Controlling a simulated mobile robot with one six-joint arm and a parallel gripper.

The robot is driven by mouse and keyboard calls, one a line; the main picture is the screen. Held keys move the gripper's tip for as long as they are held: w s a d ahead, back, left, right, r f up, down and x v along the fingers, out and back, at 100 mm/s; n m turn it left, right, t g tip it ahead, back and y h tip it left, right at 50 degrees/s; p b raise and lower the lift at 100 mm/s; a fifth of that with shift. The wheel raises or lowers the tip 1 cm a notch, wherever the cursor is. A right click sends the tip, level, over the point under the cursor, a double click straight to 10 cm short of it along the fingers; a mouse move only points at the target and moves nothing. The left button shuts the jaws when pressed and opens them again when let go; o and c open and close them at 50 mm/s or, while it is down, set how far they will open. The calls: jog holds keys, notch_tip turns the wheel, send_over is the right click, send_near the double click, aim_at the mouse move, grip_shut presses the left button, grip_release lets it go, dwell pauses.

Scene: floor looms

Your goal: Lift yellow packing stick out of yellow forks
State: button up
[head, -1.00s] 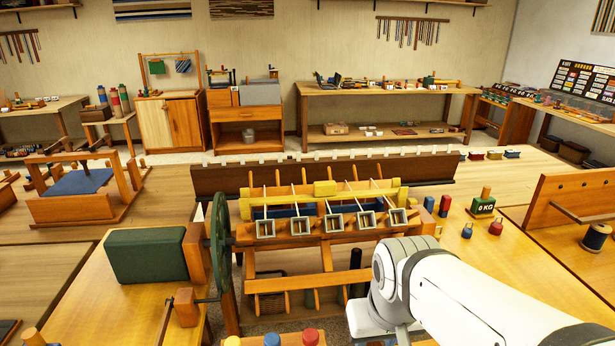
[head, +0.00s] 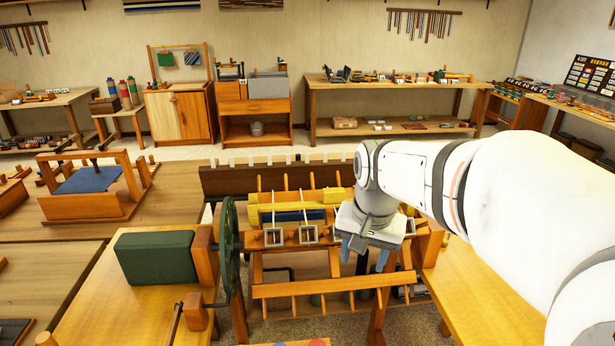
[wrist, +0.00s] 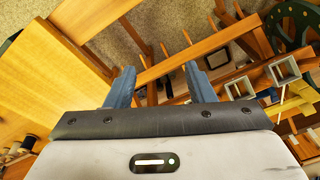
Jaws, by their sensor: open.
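The yellow packing stick (head: 296,197) lies across the top of the loom frame in the head view, its right part hidden behind my arm. Yellow also shows at the right edge of the wrist view (wrist: 290,105). I cannot clearly tell the yellow forks from the stick. My gripper (head: 360,252) is in front of the loom's right part in the head view, pointing down. In the wrist view my gripper (wrist: 158,84) has its two blue fingers spread wide with nothing between them. The loom's wooden bars lie beyond the fingers.
Grey square-ended rods (head: 274,236) stick out at the loom's front. A green wheel (head: 229,240) and a green block (head: 155,257) stand at its left. A dark wooden beam (head: 230,180) runs behind. My arm hides the right table's objects.

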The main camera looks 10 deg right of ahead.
jog(key=w+r+m+g+p, duration=0.1)
jog(key=w+r+m+p, duration=0.4)
jog(key=w, duration=0.9)
jog(key=m+g+p, duration=0.1)
jog(key=m+p, duration=0.3)
jog(key=m, duration=0.4)
send_over(334, 189)
jog(key=shift+s+d+r, duration=0.3)
jog(key=shift+s+d, duration=0.05)
jog(key=shift+d, duration=0.05)
jog(key=shift+w+f, duration=0.15)
jog(key=shift+f, duration=0.45)
jog(key=f, duration=0.2)
jog(key=f+p, duration=0.1)
jog(key=f, duration=0.1)
jog(key=a+f+p, duration=0.1)
jog(key=f, duration=0.2)
jog(key=shift+w, duration=0.15)
jog(key=shift+c, duration=0.2)
jog(key=shift+r, duration=0.1)
grip_shut()
